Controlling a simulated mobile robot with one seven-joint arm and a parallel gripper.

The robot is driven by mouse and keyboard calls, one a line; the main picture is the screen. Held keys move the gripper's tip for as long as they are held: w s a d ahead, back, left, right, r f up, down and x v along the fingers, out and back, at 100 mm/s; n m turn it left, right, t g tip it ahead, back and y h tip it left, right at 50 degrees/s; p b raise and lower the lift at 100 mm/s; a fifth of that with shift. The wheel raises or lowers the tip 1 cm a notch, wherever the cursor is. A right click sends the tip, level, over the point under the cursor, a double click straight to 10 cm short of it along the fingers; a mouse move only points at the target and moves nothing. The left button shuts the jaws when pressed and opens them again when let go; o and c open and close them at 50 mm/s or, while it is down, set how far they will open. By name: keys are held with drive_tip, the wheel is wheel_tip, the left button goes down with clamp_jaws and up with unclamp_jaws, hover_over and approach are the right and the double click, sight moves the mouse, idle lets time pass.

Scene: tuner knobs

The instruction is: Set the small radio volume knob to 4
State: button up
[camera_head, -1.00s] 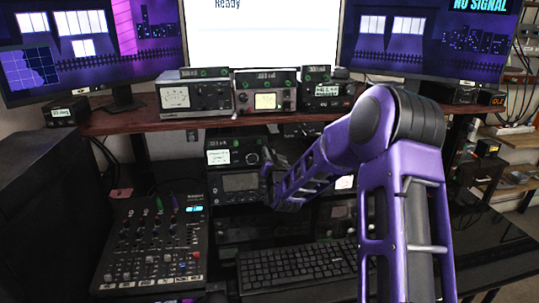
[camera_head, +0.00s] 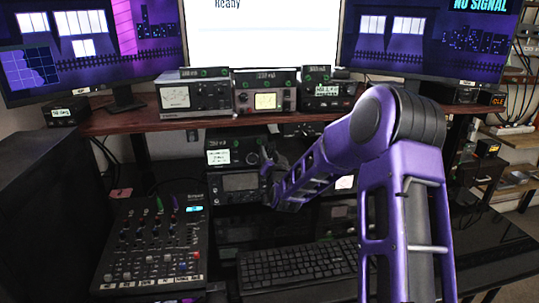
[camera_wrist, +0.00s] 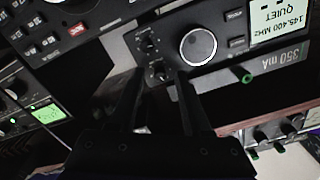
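The small radio (camera_head: 222,157) is a black box with a lit white display on the shelf below the monitors. In the wrist view it appears upside down, with its display (camera_wrist: 276,20) reading "QUIET 145.400 MHz", a large silver-rimmed dial (camera_wrist: 198,47) and two small black knobs on its panel. One small knob (camera_wrist: 158,74) lies between the tips of my gripper (camera_wrist: 160,78). The two dark fingers stand apart on either side of it; I cannot tell whether they touch it. In the head view my gripper (camera_head: 268,158) is at the radio's right end. Which small knob is volume is not legible.
A green-lit label reading "350 mA" (camera_wrist: 282,58) borders the radio. Another black radio (camera_head: 240,182) sits directly beneath it. The wooden shelf (camera_head: 150,122) with several instruments is above. A mixer (camera_head: 150,240) and keyboard (camera_head: 300,263) lie below.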

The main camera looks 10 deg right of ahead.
drive_tip(key=shift+s, duration=0.1)
drive_tip(key=s, duration=1.7)
drive_tip(key=shift+s, duration=0.15)
